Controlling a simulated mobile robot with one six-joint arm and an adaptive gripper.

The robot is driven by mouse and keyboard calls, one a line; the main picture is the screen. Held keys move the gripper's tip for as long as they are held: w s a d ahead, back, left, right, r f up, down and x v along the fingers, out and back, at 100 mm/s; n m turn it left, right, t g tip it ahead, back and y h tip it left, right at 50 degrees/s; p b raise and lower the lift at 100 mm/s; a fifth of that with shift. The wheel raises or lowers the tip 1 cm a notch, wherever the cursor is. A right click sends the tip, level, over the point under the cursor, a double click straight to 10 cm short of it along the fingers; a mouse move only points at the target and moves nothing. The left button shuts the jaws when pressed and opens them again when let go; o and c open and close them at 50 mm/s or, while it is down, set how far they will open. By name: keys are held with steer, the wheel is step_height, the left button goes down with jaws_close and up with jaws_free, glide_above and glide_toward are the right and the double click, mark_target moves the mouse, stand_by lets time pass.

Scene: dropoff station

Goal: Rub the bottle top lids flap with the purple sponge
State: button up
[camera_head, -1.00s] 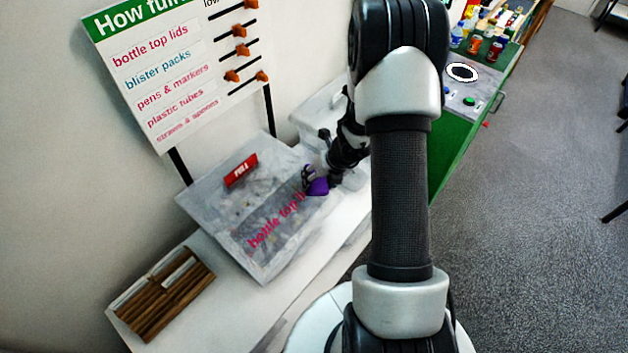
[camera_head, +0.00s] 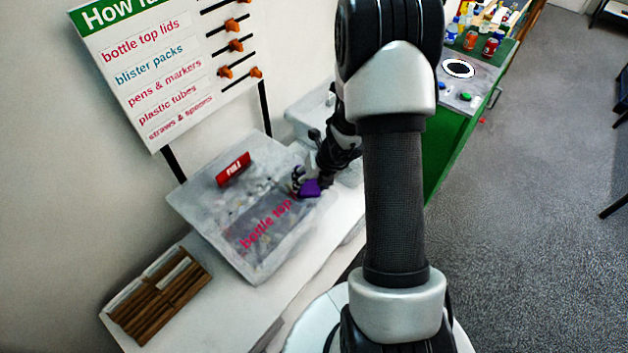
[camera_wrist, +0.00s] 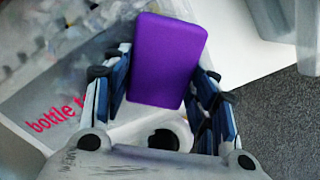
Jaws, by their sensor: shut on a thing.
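The purple sponge (camera_wrist: 167,60) is held between the fingers of my gripper (camera_wrist: 163,95) in the wrist view. In the head view the sponge (camera_head: 310,188) is at the right end of the flap, over or against it; contact cannot be told. My gripper (camera_head: 299,182) is shut on it. The bottle top lids flap (camera_head: 265,228) is a grey panel with pink lettering on the front of a clear bin (camera_head: 207,198). Its last word is hidden by the gripper and sponge. The lettering also shows on the flap in the wrist view (camera_wrist: 52,116), left of the sponge.
A red "FULL" marker (camera_head: 233,169) sits on the bin top. A wooden slatted box (camera_head: 160,297) stands to the left on the white shelf (camera_head: 222,308). Another clear bin (camera_head: 303,112) is behind my arm. A sign board (camera_head: 150,75) stands behind.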

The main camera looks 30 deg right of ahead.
mark_target(300, 193)
steer(key=shift+s+a+f+b, duration=0.15)
steer(key=shift+s+a+b, duration=0.1)
steer(key=shift+a, duration=0.15)
steer(key=shift+s+a+f+b, duration=0.1)
steer(key=shift+a+b, duration=0.1)
steer(key=shift+a, duration=0.15)
steer(key=shift+s+a+r+b, duration=0.1)
steer(key=shift+s+a+b, duration=0.2)
steer(key=shift+a, duration=0.35)
steer(key=shift+s+a+r+b, duration=0.15)
steer(key=shift+a+b, duration=0.25)
steer(key=shift+a, duration=0.2)
steer(key=shift+d+r+p, duration=0.1)
steer(key=shift+r+p, duration=0.3)
steer(key=shift+r, duration=0.05)
steer(key=shift+p+v, duration=1.8)
steer(key=shift+v, duration=0.8)
